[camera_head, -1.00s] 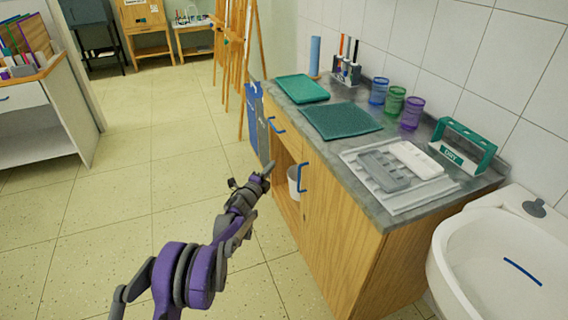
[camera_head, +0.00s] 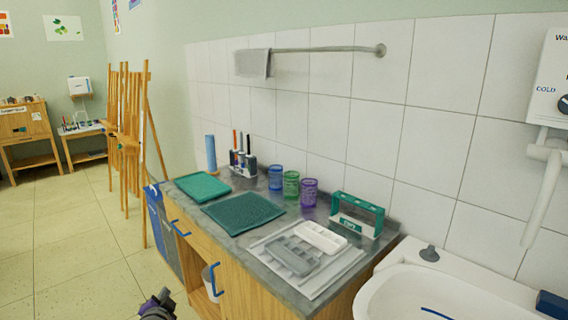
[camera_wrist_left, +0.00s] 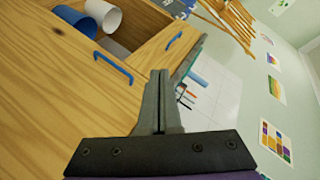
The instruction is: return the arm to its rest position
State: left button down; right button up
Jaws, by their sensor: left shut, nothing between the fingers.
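My left gripper (camera_wrist_left: 158,100) shows in the left wrist view with its two grey fingers together and nothing between them. Behind it in that view is the wooden cabinet front (camera_wrist_left: 75,125) with blue handles. In the head view only a small purple and grey part of my left arm (camera_head: 158,304) shows at the bottom edge, left of the cabinet, and its fingers cannot be made out there. My right gripper is in neither view.
The grey counter (camera_head: 240,242) holds a green tray (camera_head: 203,187), a green mat (camera_head: 243,212), several cups, a white palette (camera_head: 320,236) and a green rack (camera_head: 358,214). A white sink (camera_head: 385,300) stands right. Easels (camera_head: 127,130) stand at the left. The floor (camera_head: 75,250) is clear.

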pick_arm(q)
jog(key=s+d+f+n+g+h, duration=0.1)
jog(key=s+d+f+n+g, duration=0.3)
jog(key=s, duration=0.8)
jog(key=s+d+f+n+g+h, duration=0.1)
jog(key=s+d+f+g, duration=0.3)
jog(key=s, duration=0.9)
jog(key=s+d+f+n+g+h, duration=0.1)
jog(key=s+d+f+n+h, duration=0.15)
jog(key=s+d, duration=0.65)
notch_tip(320, 180, up, 24)
jog(key=s+a+t+p, duration=0.1)
jog(key=s+a+p, duration=0.1)
jog(key=p, duration=1.9)
jog(key=shift+s+a+r+y+p, duration=0.25)
jog(key=shift+a+y+p, duration=0.05)
jog(key=shift+y+p, duration=0.05)
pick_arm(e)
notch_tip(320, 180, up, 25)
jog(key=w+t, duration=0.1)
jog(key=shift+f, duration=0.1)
pick_arm(q)
jog(key=shift+d, duration=0.1)
